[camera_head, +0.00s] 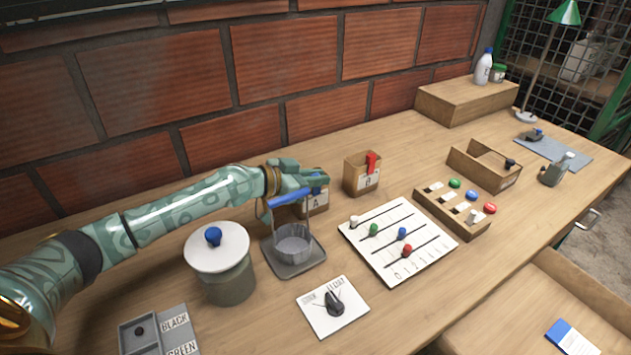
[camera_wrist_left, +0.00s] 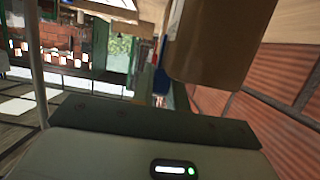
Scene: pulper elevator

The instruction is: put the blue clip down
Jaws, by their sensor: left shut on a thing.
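My left gripper (camera_head: 319,180) is shut at the wooden box marked A (camera_head: 318,203), above and in front of its rim. The blue clip (camera_head: 313,175) shows only as a small dark blue patch between the fingers; most of it is hidden. In the left wrist view a narrow blue piece (camera_wrist_left: 160,80) shows beside a large brown block; I cannot tell whether it is the clip. Whether the clip touches the box cannot be told. My right gripper is not in view.
A metal cup (camera_head: 293,245) with a blue-barred frame stands on a grey tray just below my gripper. Box B (camera_head: 361,181) with a red clip (camera_head: 371,163) is to the right. A lidded pot (camera_head: 226,280) stands below my forearm. A white slider board (camera_head: 398,245) lies in front.

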